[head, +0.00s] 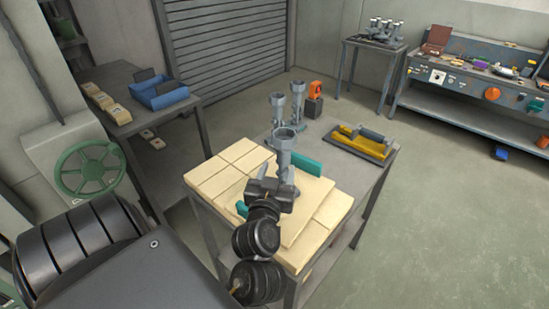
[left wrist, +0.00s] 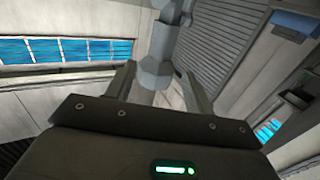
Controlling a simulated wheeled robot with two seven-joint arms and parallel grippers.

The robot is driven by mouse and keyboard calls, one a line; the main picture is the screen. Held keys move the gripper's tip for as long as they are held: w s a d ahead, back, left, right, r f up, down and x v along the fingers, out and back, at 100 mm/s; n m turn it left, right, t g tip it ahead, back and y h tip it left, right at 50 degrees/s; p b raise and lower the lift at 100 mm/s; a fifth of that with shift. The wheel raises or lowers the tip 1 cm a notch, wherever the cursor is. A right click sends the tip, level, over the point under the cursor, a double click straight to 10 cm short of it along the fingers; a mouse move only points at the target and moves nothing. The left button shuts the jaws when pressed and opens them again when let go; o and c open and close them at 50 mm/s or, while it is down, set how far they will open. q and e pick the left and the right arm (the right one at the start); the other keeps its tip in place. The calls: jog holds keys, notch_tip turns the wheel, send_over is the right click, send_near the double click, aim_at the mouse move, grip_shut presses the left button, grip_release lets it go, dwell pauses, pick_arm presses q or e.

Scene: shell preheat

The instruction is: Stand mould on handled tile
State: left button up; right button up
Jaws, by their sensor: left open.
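A grey metal mould with a cup-shaped top (head: 285,143) stands upright, apparently on the pale handled tile (head: 312,192). The tile has teal handles at its far and near-left sides and lies on other pale tiles. My left gripper (head: 286,183) is at the mould's lower part, hiding its foot. In the left wrist view my left gripper (left wrist: 160,82) has its fingers apart, with the mould (left wrist: 156,68) between or just beyond them. I cannot tell whether they touch. Two similar moulds (head: 277,107) (head: 298,97) stand behind. My right gripper is out of view.
Pale tiles (head: 222,176) cover the table's near left part. A yellow and grey tool (head: 362,142) lies at its right, and an orange device (head: 315,92) stands at its back. A side table at left holds a blue tray (head: 166,97).

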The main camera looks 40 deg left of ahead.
pick_arm(q)
jog(key=p+v, duration=0.1)
jog(key=v, duration=0.2)
jog(key=shift+s, duration=0.15)
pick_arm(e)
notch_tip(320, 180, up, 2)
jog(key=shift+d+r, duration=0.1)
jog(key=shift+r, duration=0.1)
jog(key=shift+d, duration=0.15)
